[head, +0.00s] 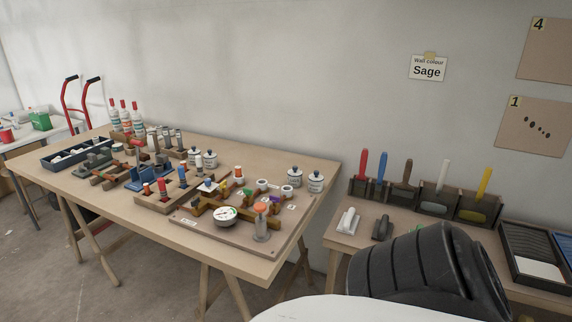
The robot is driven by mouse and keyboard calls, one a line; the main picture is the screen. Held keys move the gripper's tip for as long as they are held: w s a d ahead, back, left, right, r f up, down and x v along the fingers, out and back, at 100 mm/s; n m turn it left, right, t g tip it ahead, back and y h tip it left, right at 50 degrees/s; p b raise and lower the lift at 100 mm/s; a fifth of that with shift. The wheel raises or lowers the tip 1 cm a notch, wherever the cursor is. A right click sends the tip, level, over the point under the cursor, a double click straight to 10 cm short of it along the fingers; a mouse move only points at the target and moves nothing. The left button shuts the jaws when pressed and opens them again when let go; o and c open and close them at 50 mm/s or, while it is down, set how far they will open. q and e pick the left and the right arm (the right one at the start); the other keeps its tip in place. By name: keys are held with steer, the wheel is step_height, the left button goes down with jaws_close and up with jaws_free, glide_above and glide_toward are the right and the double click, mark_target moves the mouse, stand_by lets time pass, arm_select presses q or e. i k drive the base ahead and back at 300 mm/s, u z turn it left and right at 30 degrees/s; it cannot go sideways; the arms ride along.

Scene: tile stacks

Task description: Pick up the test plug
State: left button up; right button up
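No thing in the head view can be told for sure as the test plug. On the long wooden table (258,262) at the left, a flat board (190,221) carries brass-coloured pipework with a round white gauge (224,216). An upright clear cylinder with an orange top (261,228) stands at the board's front right. Small coloured parts, green, purple, white and orange, sit around the pipework, too small to tell apart. Neither of my grippers shows in this view.
A second table (345,238) at the right holds coloured-handled tools. A dark ribbed shape (430,275) hides part of it.

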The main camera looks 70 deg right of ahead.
mark_target(238, 173)
steer(key=z, duration=1.05)
steer(key=i, duration=0.95)
steer(key=z, duration=0.95)
